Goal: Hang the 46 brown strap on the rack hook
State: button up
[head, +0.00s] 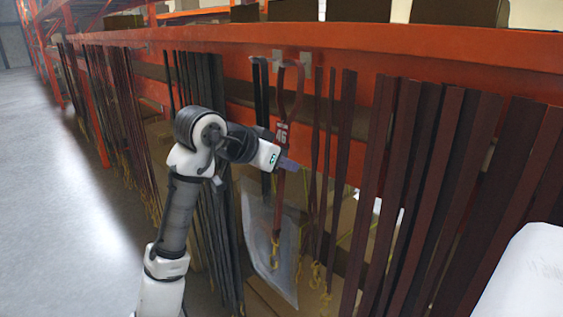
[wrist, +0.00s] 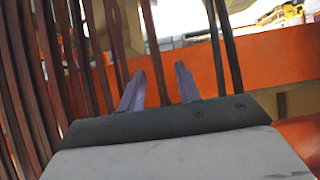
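The brown strap marked 46 (head: 282,132) hangs in the middle of the head view. Its top splits in a Y up to the grey hook plates (head: 306,66) on the orange beam, and a yellow end hangs at its bottom. Whether its loop is seated on a hook is too small to tell. My gripper (head: 288,164) is beside the strap, just below the label. In the wrist view my gripper (wrist: 160,88) has its two purple fingers apart. A dark strap (wrist: 153,45) runs down between them without visible finger contact; I cannot tell whether it is the 46 strap.
Several brown straps (head: 440,170) hang close together at right. The orange beam (head: 400,48) crosses above. A clear plastic sheet (head: 262,245) and cardboard boxes are behind the straps. Open grey floor (head: 60,200) lies at left.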

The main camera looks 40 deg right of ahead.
jog(key=b+v, duration=0.3)
jog(key=v, duration=1)
jog(key=shift+a+b, duration=0.2)
jog(key=shift+b, duration=0.1)
